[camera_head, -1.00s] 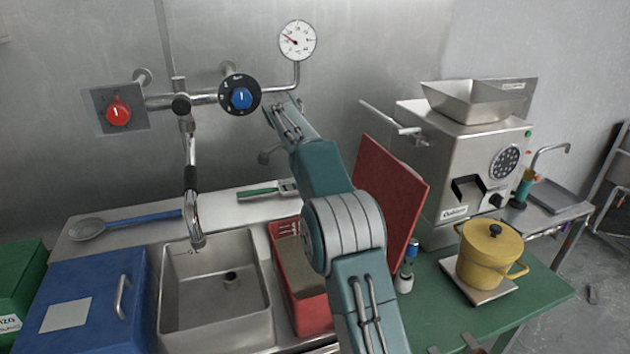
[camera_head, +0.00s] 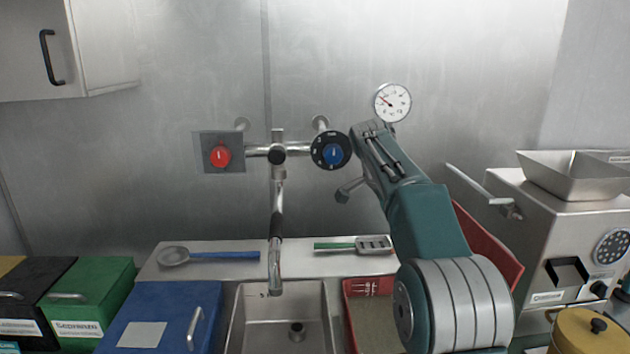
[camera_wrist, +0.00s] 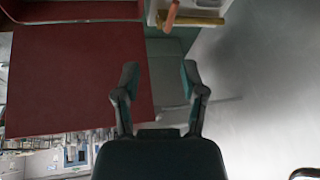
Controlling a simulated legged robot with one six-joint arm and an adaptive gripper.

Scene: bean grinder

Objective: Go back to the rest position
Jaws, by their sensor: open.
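My arm reaches up at the right of centre in the head view. Its far end is beside the blue knob (camera_head: 333,154) on the wall pipe; my fingers cannot be made out clearly there. In the wrist view my gripper (camera_wrist: 160,75) has its two dark fingers spread apart, with nothing between them. A flat red board (camera_wrist: 75,75) fills the left of that view, close to the left finger, with no clear contact. In the head view the red board (camera_head: 488,243) shows partly behind my arm.
A red knob (camera_head: 220,156), a tap (camera_head: 276,240) and a gauge (camera_head: 392,102) are near the wall. The sink (camera_head: 255,315), blue box (camera_head: 150,310) and green box (camera_head: 95,290) are below. A steel grinder (camera_head: 545,225) and yellow pot (camera_head: 575,330) stand right. A cabinet (camera_head: 105,45) hangs upper left.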

